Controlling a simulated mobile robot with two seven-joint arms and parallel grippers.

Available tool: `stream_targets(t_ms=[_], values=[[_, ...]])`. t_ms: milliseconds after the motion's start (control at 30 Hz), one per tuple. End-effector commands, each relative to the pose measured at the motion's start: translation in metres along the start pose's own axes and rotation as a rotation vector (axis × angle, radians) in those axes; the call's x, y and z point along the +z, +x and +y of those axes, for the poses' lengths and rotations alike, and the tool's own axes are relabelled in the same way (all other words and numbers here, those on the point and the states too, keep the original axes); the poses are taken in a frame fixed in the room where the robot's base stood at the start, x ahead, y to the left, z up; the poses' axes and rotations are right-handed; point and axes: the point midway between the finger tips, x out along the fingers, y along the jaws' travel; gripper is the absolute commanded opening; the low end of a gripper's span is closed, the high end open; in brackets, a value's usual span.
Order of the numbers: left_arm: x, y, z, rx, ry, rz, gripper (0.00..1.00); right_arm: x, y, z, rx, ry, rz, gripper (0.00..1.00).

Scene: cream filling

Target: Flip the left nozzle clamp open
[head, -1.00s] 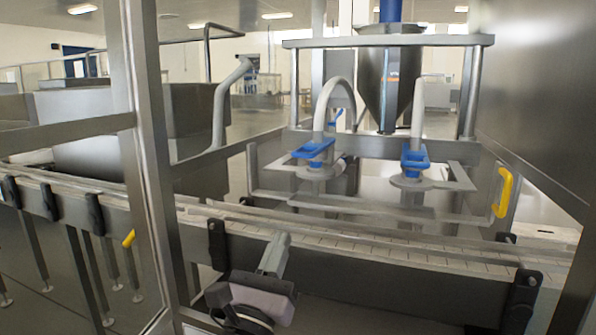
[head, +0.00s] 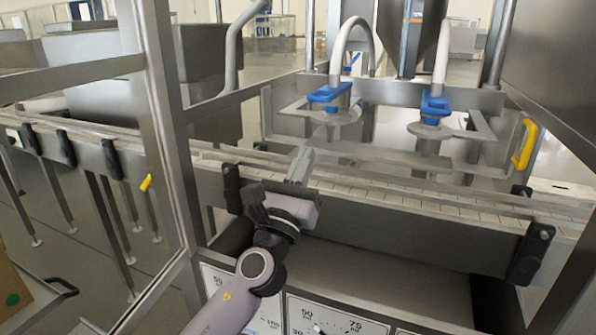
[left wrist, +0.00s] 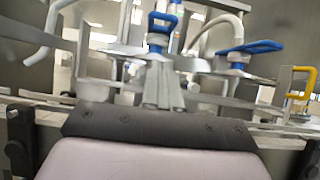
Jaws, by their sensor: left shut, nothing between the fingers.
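The left nozzle clamp (head: 329,95) is blue and sits round the left nozzle under a curved white hose. In the left wrist view the left clamp (left wrist: 160,24) shows straight above my gripper. The right nozzle clamp (head: 434,107) is also blue and sits on the right nozzle; it also shows in the left wrist view (left wrist: 245,48). My left gripper (head: 303,157) is shut and empty, below and in front of the left clamp and apart from it. Its fingers also show in the left wrist view (left wrist: 163,88). My right gripper is not in view.
A conveyor (head: 400,195) runs across in front of the nozzles, with black brackets on its side. A steel post (head: 166,130) stands left of my arm. A yellow handle (head: 524,144) is at the right. Dial panels (head: 330,318) lie below the conveyor.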

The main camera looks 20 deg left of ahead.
Motion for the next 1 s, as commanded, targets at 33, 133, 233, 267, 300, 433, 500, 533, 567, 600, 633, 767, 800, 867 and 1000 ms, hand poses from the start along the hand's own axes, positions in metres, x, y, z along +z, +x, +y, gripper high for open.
stream_targets(t_ms=[33,133,233,267,300,433,500,533,567,600,633,767,800,867,1000], values=[[0.002,0.011,0.0,0.001,0.0,-0.002,0.0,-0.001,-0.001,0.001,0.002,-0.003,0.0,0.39],[0.002,0.029,0.0,0.002,-0.001,-0.002,0.0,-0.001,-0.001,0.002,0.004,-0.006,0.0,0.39],[0.001,0.046,0.0,0.001,-0.001,-0.001,0.0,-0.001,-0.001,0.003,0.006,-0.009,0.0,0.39],[0.001,0.051,0.0,0.001,-0.001,-0.001,0.0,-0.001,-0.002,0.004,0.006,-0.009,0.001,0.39],[0.01,0.057,0.0,0.0,-0.001,-0.001,0.0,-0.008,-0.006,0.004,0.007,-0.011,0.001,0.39],[0.021,0.067,0.0,0.0,-0.001,-0.001,0.0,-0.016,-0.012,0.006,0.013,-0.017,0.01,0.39],[0.025,0.071,0.0,0.0,-0.001,0.0,0.0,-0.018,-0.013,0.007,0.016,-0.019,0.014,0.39],[0.026,0.072,0.0,0.0,-0.001,0.0,0.0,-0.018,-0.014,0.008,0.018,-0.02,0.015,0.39],[0.026,0.073,0.0,0.0,0.0,0.0,0.0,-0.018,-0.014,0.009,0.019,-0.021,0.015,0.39],[0.027,0.074,0.0,0.0,0.0,0.001,0.0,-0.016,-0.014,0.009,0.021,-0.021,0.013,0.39],[0.028,0.075,0.0,0.0,0.0,0.001,0.0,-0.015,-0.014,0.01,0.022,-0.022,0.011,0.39],[0.028,0.075,0.0,0.0,0.0,0.001,0.0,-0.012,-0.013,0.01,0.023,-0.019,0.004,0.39],[0.028,0.075,0.0,0.0,0.0,0.001,0.0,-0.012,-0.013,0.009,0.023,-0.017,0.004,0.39],[0.028,0.075,0.0,0.0,0.0,0.001,0.0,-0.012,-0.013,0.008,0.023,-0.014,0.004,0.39],[0.028,0.075,0.0,0.0,0.0,0.001,0.0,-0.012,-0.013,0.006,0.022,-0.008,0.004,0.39]])
